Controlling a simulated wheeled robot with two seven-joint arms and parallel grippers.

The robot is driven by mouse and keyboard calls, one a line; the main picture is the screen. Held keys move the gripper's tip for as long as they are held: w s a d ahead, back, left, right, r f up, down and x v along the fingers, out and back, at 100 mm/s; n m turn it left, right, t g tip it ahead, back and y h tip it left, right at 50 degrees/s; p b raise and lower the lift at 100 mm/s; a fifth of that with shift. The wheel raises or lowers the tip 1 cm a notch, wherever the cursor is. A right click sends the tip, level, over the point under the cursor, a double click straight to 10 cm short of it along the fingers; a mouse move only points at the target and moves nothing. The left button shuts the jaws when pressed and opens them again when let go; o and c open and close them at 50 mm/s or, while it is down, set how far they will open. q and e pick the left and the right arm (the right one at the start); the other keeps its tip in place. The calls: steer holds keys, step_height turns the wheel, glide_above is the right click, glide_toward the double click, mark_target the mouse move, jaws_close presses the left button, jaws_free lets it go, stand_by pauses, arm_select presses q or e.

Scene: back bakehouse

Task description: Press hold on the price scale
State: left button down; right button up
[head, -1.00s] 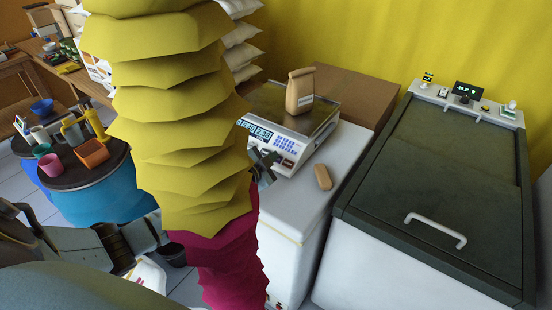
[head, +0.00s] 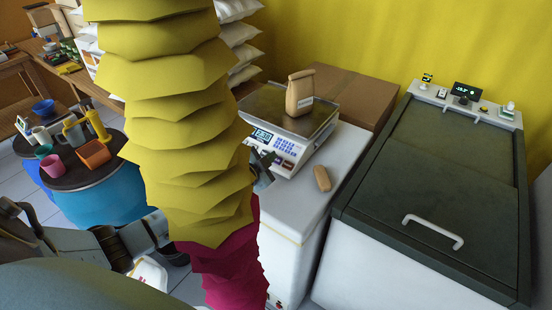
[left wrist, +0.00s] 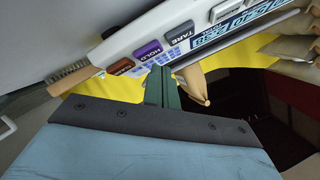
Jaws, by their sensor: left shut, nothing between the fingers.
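The price scale (head: 310,125) stands on a white cabinet, a paper bag (head: 300,92) on its pan. In the left wrist view its panel (left wrist: 205,45) runs along the top. The purple HOLD button (left wrist: 148,49) sits between the grey TARE button (left wrist: 180,34) and a brown button (left wrist: 121,66). My left gripper (left wrist: 158,73) is shut and empty, its tips close below the HOLD button; I cannot tell whether they touch. In the head view the left gripper (head: 264,165) is at the scale's front left corner, partly hidden by a yellow and magenta stack. My right gripper is not in view.
The tall ragged yellow and magenta stack (head: 180,130) hides much of my left arm. A dark-lidded chest (head: 440,190) stands right. A drum with cups (head: 105,195) stands left.

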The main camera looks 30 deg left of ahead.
arm_select(q)
steer(key=r+p, duration=0.1)
steer(key=s+r+p, duration=0.1)
steer(key=r+p, duration=0.1)
steer(key=s+r+p, duration=0.1)
steer(key=p, duration=0.1)
steer(key=shift+s+a+r, duration=0.1)
steer(key=shift+s+r, duration=0.1)
steer(key=shift+r, duration=0.05)
stand_by(0.8)
